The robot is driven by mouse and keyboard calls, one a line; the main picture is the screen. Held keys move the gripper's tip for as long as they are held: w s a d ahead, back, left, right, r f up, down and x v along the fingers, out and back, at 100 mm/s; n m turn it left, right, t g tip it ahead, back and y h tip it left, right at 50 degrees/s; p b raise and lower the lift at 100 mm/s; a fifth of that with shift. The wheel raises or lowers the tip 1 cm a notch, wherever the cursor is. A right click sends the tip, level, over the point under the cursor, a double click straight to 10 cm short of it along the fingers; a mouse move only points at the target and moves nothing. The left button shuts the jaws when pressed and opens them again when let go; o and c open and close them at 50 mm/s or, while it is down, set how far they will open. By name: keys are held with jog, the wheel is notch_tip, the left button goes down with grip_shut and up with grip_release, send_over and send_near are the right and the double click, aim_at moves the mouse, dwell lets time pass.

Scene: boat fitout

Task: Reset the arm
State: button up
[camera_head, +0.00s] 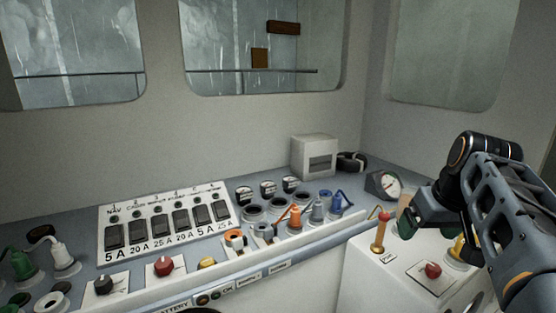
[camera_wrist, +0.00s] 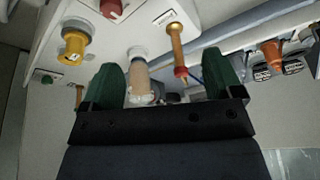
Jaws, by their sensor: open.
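My arm reaches in from the right in the head view, folded over the white side console (camera_head: 362,275). My gripper (camera_head: 408,218) points down at this console, with its green fingers partly hidden by the arm. In the wrist view my gripper (camera_wrist: 165,82) is open, its two green fingers wide apart. A tan and white cylinder (camera_wrist: 138,75) shows between the fingers, with gaps on both sides. A brass handle with a red end (camera_wrist: 177,50) stands beside it, near the right finger; it also shows in the head view (camera_head: 379,238).
The side console has a red knob (camera_head: 433,270) and a yellow one (camera_head: 458,248), close below my arm. A breaker panel (camera_head: 165,220) with several switches and rows of plugs fill the main console. A grey-white box (camera_head: 314,156) and gauge (camera_head: 383,185) stand behind. Space above the consoles is clear.

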jog(key=s+a+f, duration=0.4)
jog(key=a+f, duration=0.2)
jog(key=f, duration=0.3)
jog(key=s+a+f, duration=0.4)
jog(key=a+f, duration=0.2)
jog(key=f, duration=0.3)
jog(key=shift+a+f, duration=0.3)
jog(key=shift+f, duration=0.1)
